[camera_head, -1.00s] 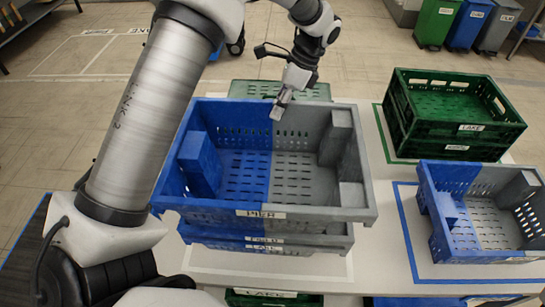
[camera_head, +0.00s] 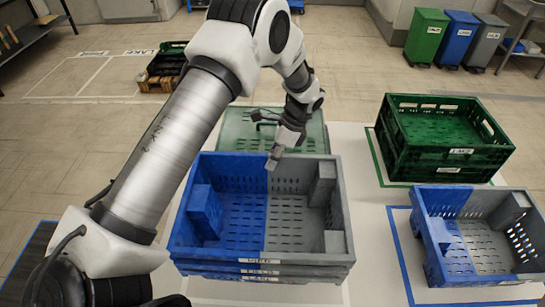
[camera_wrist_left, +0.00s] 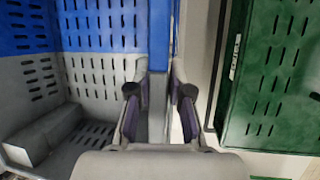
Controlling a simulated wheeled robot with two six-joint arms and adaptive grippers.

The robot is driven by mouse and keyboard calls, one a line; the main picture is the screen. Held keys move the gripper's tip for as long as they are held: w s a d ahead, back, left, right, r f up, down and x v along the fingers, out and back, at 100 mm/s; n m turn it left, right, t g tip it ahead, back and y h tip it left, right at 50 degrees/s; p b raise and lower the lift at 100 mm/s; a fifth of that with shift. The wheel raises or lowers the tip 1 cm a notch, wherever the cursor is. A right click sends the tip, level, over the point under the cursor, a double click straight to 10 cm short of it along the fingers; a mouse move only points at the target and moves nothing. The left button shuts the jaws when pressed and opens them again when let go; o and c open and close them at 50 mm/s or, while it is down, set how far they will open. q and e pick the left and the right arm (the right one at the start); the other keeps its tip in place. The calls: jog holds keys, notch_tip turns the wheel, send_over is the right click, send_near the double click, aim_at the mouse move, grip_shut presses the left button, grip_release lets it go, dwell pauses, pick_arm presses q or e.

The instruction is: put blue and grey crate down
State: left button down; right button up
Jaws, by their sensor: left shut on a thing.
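A blue and grey crate (camera_head: 178,244), blue on its left half and grey on its right, is level on top of a stack of similar crates (camera_head: 262,279) on the white table. No gap shows between it and the crate below. It is empty. My left gripper (camera_head: 272,163) is at the middle of its far wall, shut on the rim. In the left wrist view, the fingers (camera_wrist_left: 159,90) straddle the crate wall (camera_wrist_left: 158,35), one on each side. My right gripper is out of view.
Another blue and grey crate (camera_head: 436,268) stands at right in a blue outline. Stacked green crates (camera_head: 445,160) stand behind it in a green outline. A green crate or lid (camera_head: 312,135) lies just beyond the held crate. Bins (camera_head: 457,40) stand far off.

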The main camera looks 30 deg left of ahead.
pick_arm(q)
jog(key=shift+f, duration=0.65)
jog(key=c, duration=1.1)
grip_release()
jog(key=shift+r, duration=0.35)
jog(key=b+v, duration=0.4)
jog(key=v, duration=0.8)
jog(key=shift+a+r, duration=0.1)
jog(key=shift+r, duration=0.2)
